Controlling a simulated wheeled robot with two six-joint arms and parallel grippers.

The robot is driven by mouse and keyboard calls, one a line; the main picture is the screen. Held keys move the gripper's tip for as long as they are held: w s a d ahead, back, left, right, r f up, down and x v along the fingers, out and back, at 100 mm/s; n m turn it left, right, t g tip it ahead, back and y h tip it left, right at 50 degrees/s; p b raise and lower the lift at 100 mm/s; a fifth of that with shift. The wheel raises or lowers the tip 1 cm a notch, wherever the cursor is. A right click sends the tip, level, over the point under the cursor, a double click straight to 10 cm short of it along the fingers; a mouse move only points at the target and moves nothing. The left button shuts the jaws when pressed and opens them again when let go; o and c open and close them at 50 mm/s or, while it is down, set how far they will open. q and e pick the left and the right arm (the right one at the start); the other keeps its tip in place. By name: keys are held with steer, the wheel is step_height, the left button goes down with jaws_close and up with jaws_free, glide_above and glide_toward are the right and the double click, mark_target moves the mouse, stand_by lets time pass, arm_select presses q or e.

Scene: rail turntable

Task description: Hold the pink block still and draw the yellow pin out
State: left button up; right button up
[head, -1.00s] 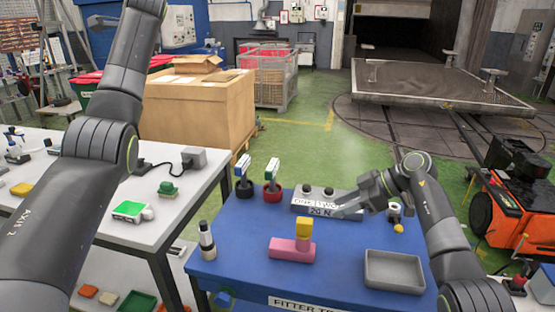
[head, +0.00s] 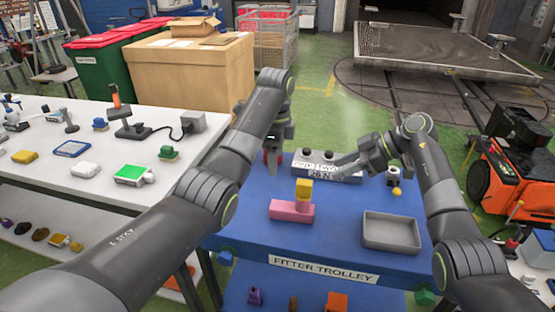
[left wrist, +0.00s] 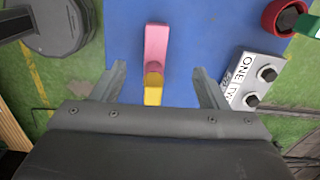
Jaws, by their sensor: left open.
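The pink block (head: 291,211) lies on the blue trolley top. In the left wrist view the pink block (left wrist: 157,42) and yellow pin (left wrist: 153,96) appear below my left gripper (left wrist: 160,72). Its two fingers are spread apart, one on each side of the block and pin in the picture, with nothing between them.
The grey ONE TWO box (head: 313,162) stands at the trolley's back. An empty grey tray (head: 390,246) is right of the block. A small yellow-ended fitting (head: 396,190) stands behind the tray. A white bench (head: 45,135) with several parts is at left. Blue surface is clear around the block.

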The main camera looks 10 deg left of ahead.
mark_target(277, 205)
arm_select(q)
steer(key=f, duration=1.7)
steer(key=shift+s+d+f, duration=0.15)
steer(key=shift+d+f, duration=0.1)
steer(key=shift+f, duration=0.15)
steer(key=c, duration=1.3)
steer(key=shift+o, duration=0.2)
